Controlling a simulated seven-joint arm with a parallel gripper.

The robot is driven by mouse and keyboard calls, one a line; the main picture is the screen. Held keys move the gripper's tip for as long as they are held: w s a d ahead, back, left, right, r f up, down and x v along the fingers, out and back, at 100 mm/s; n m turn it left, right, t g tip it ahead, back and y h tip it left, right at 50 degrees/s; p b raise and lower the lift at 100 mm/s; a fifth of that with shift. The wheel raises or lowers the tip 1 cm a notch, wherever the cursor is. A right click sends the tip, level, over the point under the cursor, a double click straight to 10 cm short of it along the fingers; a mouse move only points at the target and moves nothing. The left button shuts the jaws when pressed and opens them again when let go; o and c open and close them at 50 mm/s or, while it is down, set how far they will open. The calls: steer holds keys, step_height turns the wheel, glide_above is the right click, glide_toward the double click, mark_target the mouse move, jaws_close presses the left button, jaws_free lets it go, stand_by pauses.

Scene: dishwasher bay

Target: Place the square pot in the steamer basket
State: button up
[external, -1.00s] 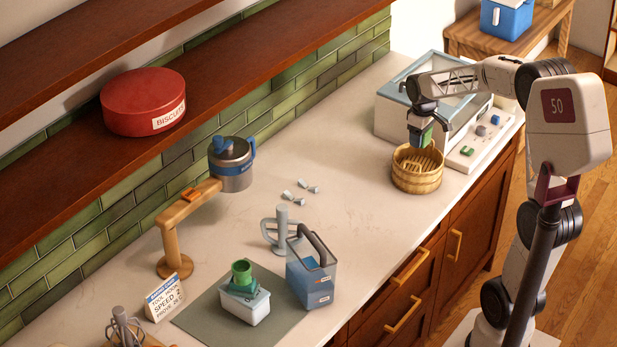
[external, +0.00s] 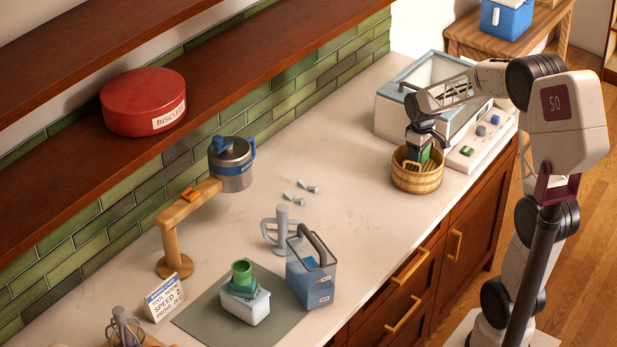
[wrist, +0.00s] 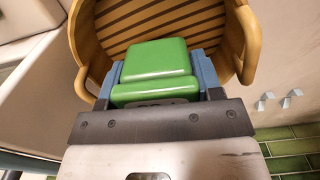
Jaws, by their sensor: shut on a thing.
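The steamer basket (external: 416,181) is a round wooden tub with a slatted floor, standing on the counter near its right end. It fills the top of the wrist view (wrist: 168,20). My gripper (external: 418,148) points down into the basket's mouth. It is shut on a green, boxy piece, the square pot (external: 425,154), which shows between the two blue-grey fingers in the wrist view (wrist: 156,60). The pot's lower part is at or just inside the basket rim. I cannot tell whether it touches the slats.
A white machine with a glass top (external: 385,110) stands close behind the basket. A blue caddy (external: 311,283), a grey stand (external: 282,228) and a white tub with a green piece on top (external: 245,308) are further left. The counter between is mostly clear.

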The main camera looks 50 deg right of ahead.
steer(key=shift+f, duration=1.8)
steer(key=shift+f, duration=0.2)
steer(key=o, duration=1.1)
step_height(320, 180, up, 12)
steer(key=shift+r, duration=0.2)
steer(key=shift+a, duration=0.1)
